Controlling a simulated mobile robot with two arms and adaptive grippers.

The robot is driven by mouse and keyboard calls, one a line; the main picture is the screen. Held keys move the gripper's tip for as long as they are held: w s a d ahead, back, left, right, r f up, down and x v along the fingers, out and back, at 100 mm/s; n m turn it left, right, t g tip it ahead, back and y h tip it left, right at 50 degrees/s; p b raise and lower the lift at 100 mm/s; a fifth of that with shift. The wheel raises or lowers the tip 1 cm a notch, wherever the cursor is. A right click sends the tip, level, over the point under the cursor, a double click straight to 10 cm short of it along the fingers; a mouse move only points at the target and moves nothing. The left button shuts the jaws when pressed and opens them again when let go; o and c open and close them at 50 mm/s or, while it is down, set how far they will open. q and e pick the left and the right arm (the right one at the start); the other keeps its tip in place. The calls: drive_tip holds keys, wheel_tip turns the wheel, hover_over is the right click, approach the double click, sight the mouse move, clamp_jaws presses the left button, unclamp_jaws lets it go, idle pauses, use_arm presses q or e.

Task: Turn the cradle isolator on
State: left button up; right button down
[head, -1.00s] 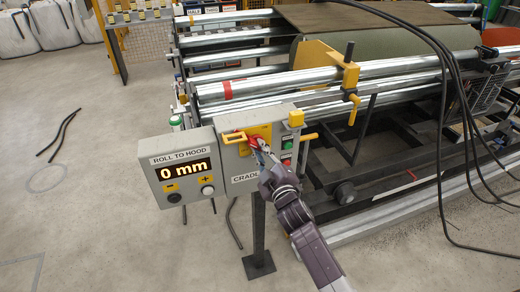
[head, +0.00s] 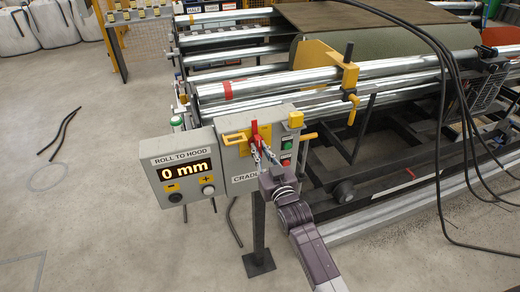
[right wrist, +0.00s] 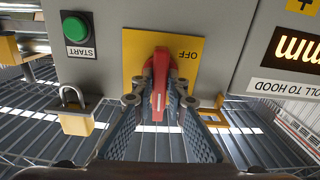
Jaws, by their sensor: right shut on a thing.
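The cradle isolator is a red handle (head: 254,129) on a yellow plate (head: 232,140) on the front of the grey control box (head: 285,112). My right gripper (head: 260,148) is at the plate, its fingers on either side of the handle. In the right wrist view, which is upside down, the fingers are shut on the red handle (right wrist: 160,85). The word OFF shows on the yellow plate (right wrist: 135,48) beside the handle; no ON mark is visible. In the head view the handle stands about upright. My left gripper is not in view.
The ROLL TO HOOD display (head: 187,170) reads 0 mm, left of the box. A green START button (right wrist: 76,28) and a yellow padlock (right wrist: 75,115) sit near the isolator. The roller cradle (head: 400,70) stands behind. Black cables (head: 440,120) hang at right. Floor at left is mostly clear.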

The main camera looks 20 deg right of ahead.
drive_tip(key=shift+f+m, duration=0.1)
drive_tip(key=shift+m, duration=0.3)
drive_tip(key=c, duration=1.9)
unclamp_jaws()
drive_tip(key=shift+c, duration=0.2)
drive_tip(key=s, duration=1.2)
drive_tip(key=shift+d, duration=0.2)
